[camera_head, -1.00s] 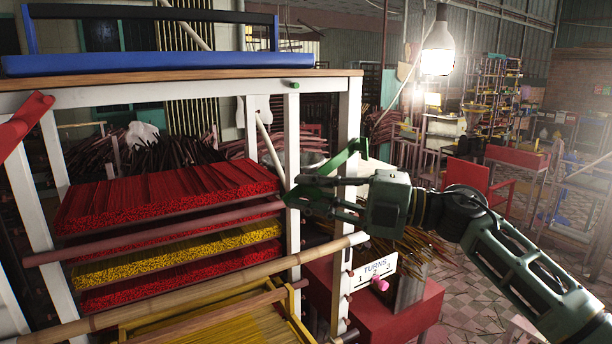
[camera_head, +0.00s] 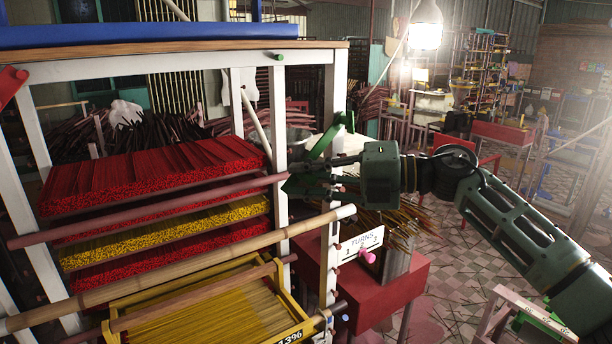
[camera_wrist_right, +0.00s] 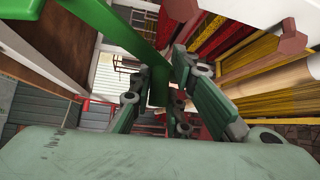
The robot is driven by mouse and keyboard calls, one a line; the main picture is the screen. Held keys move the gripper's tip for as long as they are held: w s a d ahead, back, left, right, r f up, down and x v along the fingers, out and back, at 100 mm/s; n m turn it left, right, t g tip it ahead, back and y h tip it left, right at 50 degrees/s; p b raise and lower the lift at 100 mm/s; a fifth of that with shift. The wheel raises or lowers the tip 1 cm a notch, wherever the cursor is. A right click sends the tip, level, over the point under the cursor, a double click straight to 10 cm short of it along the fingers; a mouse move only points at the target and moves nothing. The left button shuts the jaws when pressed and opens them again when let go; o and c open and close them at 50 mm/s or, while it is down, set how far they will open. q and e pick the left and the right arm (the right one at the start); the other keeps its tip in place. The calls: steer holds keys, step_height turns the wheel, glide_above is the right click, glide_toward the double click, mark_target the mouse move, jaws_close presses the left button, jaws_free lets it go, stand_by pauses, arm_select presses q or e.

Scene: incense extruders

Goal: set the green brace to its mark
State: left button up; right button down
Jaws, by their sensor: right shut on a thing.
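The green brace (camera_head: 322,139) is a bright green angled bar beside the white front post of the rack, slanting up to the right. My right gripper (camera_head: 306,183) is shut on it, close to the post. In the right wrist view the brace (camera_wrist_right: 112,24) crosses the top left, and a green part runs down between the fingers (camera_wrist_right: 160,72). Whether the brace touches the post cannot be told. A small green knob (camera_head: 278,57) shows at the top of the post. I cannot make out a mark for the brace. My left gripper is not in view.
The rack holds red (camera_head: 150,178) and yellow (camera_head: 165,243) incense trays. A bamboo pole (camera_head: 180,270) crosses its front. A "TURNS" sign (camera_head: 361,244) with a pink knob stands by a red box (camera_head: 385,300). A blue tray (camera_head: 150,36) lies on top. Tiled floor shows at right.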

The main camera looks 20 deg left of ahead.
steer(key=c, duration=1.7)
jaws_free()
steer(key=d, duration=0.4)
steer(key=w+d+r, duration=0.1)
steer(key=d, duration=0.7)
steer(key=shift+w+r, duration=0.15)
steer(key=shift+w, duration=0.05)
